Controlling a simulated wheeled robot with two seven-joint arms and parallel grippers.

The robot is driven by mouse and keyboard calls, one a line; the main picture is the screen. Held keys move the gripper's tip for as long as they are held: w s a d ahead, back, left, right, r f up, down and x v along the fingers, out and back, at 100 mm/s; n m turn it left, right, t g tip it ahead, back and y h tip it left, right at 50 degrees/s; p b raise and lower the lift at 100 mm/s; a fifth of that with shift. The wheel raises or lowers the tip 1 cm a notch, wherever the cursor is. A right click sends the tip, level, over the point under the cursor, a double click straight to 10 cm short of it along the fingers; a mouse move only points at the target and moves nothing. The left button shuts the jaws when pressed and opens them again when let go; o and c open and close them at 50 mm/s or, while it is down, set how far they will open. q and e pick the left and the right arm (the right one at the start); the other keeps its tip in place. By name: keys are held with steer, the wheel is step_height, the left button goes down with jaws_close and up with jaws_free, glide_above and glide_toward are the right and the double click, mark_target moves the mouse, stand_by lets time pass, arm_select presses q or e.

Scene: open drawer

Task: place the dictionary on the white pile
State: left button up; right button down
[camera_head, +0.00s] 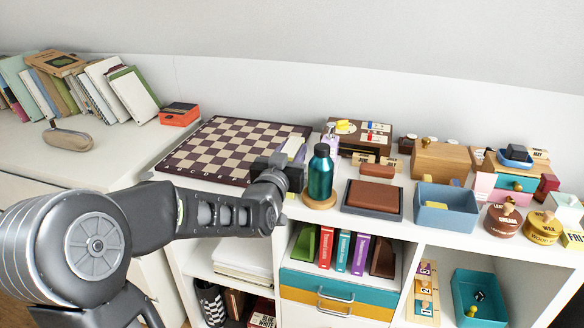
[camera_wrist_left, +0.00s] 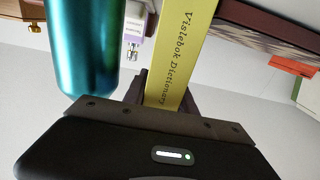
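The dictionary (camera_wrist_left: 176,62) has a yellow spine with dark lettering in the left wrist view. My left gripper (camera_head: 276,170) is between the chessboard and the teal bottle. In the left wrist view its dark fingers (camera_wrist_left: 168,92) lie close against both sides of the spine, so it looks shut on the dictionary. A white pile (camera_head: 243,262) lies on the left lower shelf, partly hidden by my left arm. My right gripper is not in view.
The teal bottle (camera_head: 320,174) stands close beside my left gripper and also shows in the left wrist view (camera_wrist_left: 84,45). A chessboard (camera_head: 225,140) lies behind my arm. Upright books (camera_head: 338,250) stand in the middle compartment above a teal drawer (camera_head: 330,288). A blue bin (camera_head: 447,208) stands at right.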

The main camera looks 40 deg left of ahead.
arm_select(q)
jaws_close()
steer(key=shift+r, duration=0.1)
stand_by(0.3)
step_height(320, 180, up, 10)
steer(key=p, duration=0.2)
steer(key=shift+p, duration=0.3)
stand_by(0.4)
